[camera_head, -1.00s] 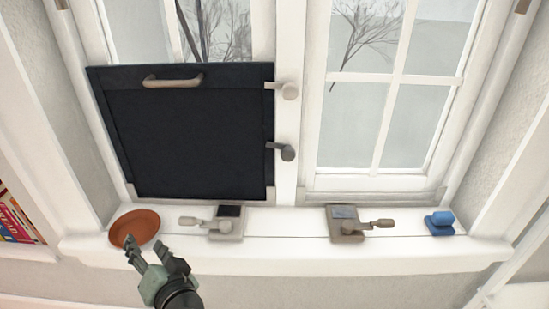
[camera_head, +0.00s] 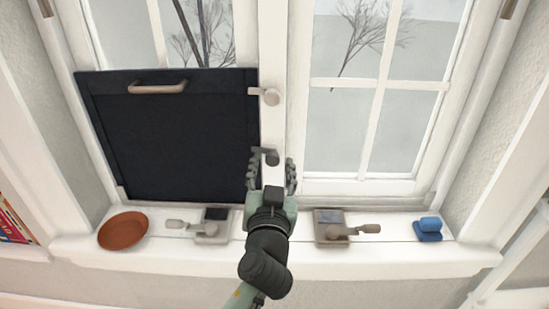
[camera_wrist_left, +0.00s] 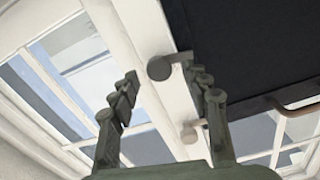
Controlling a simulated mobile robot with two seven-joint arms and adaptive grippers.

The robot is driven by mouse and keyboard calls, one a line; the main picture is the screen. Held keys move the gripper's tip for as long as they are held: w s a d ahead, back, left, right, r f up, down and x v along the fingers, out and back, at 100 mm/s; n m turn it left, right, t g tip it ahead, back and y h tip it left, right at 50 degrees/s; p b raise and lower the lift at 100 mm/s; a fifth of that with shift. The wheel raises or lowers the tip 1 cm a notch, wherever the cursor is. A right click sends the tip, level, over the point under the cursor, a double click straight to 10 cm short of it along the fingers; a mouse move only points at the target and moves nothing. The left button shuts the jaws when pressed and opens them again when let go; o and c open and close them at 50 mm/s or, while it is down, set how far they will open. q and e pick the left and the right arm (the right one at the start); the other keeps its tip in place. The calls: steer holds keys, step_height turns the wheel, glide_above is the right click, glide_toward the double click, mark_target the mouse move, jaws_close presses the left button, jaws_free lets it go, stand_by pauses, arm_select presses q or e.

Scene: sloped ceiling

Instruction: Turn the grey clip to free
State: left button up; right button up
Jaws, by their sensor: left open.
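The grey clip (camera_head: 271,156) is the lower, darker of two turning clips on the white post beside the dark panel (camera_head: 170,135). Its arm points left toward the panel's right edge, partly hidden by a finger. My left gripper (camera_head: 271,171) is open, its fingers to either side of the clip's round knob. In the left wrist view, the grey clip (camera_wrist_left: 160,68) shows between and beyond the fingertips (camera_wrist_left: 163,85), with its arm reaching over the panel edge. I cannot tell whether a finger touches it. My right gripper is not in view.
A lighter beige clip (camera_head: 268,95) sits above on the same post, over the panel edge. The panel has a handle (camera_head: 157,88). On the sill are an orange-brown dish (camera_head: 123,231), two latch devices (camera_head: 212,227) (camera_head: 331,229) and a blue object (camera_head: 428,229).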

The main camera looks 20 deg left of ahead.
arm_select(q)
steer(key=shift+x, duration=1.05)
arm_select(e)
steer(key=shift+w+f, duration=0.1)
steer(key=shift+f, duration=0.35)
arm_select(q)
steer(key=shift+c, duration=0.5)
jaws_close()
